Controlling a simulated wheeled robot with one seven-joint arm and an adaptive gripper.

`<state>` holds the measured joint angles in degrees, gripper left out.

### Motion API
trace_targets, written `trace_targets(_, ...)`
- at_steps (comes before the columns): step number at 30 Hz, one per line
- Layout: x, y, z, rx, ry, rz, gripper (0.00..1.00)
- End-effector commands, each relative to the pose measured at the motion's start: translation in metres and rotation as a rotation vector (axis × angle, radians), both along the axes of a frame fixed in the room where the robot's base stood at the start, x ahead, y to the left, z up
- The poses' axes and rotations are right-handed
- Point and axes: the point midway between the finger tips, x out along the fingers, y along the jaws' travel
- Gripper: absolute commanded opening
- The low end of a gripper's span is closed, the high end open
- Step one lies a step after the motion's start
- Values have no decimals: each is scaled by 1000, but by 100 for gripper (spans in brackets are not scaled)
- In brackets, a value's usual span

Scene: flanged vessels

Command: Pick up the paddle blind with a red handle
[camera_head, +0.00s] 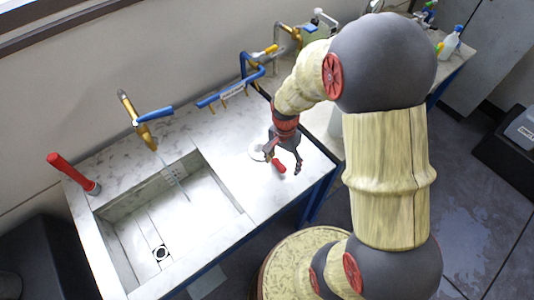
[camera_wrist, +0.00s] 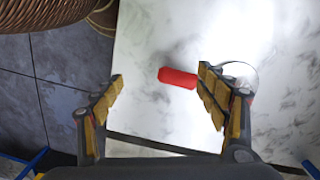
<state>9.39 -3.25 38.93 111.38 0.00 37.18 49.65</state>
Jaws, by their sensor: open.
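The paddle blind has a short red handle (camera_head: 279,166) and a pale round disc (camera_head: 256,152), and lies flat on the white marbled counter. In the wrist view the red handle (camera_wrist: 177,78) is between my fingers, nearer the right one. The disc (camera_wrist: 250,74) is partly hidden behind the right finger. My gripper (camera_head: 283,162) is open and points down over the handle. In the wrist view its fingers (camera_wrist: 160,76) are spread wide and hold nothing. I cannot tell the exact height of the fingertips above the counter.
A sink (camera_head: 160,222) is set in the counter to the left. A red upright handle (camera_head: 74,173) stands at its far left. A brass tap with a blue lever (camera_head: 153,115) and blue pipework (camera_head: 240,86) stand along the wall. The counter around the blind is mostly clear.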

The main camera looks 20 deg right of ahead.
Motion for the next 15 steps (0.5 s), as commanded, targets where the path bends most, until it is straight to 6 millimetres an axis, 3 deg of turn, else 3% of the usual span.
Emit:
trace_targets(3,23,-3,5,-16,-56,-150,74)
trace_targets(9,26,-4,3,-23,-71,-281,74)
trace_targets(15,26,-4,-16,-23,-68,-289,74)
